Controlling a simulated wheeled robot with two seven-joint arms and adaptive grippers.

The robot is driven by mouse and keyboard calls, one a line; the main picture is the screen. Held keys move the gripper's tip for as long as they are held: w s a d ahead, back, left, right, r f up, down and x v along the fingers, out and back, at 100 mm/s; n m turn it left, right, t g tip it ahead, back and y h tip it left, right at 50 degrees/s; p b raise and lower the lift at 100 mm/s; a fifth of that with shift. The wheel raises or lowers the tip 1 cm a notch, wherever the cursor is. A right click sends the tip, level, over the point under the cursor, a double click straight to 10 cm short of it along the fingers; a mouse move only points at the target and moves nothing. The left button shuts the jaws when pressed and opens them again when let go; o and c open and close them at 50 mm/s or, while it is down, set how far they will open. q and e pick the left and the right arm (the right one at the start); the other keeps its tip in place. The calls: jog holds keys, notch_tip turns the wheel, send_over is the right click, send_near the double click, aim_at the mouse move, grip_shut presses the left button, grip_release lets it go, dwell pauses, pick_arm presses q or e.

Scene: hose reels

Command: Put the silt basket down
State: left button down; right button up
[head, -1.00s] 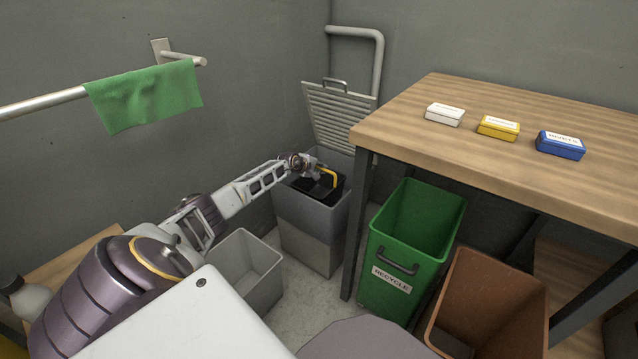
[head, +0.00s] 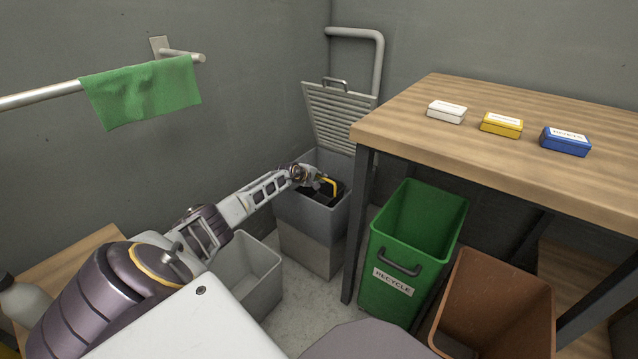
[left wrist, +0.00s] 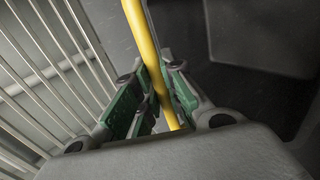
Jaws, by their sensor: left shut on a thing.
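The silt basket (head: 312,193) is dark with a yellow handle (head: 332,185). It sits down inside the open top of a tall grey box (head: 312,234) in the corner, mostly hidden by the walls and my gripper. I cannot tell whether it rests on anything inside. My left gripper (head: 321,179) is at the box mouth, shut on the yellow handle. In the left wrist view the handle (left wrist: 141,38) passes between the green-padded fingers (left wrist: 158,105). My right gripper is not in view.
A slatted grate lid (head: 340,118) stands open behind the box. A wooden table (head: 480,130), a green recycle bin (head: 395,262) and a brown bin (head: 495,310) stand to the right. A light grey bin (head: 262,280) stands at the front left of the box.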

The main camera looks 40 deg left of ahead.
pick_arm(q)
jog(key=shift+f+b, duration=0.35)
jog(key=shift+f, duration=0.3)
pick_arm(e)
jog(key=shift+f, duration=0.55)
pick_arm(q)
jog(key=shift+f, duration=0.15)
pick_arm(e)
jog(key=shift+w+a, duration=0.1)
pick_arm(q)
jog(key=c, duration=1.5)
grip_release()
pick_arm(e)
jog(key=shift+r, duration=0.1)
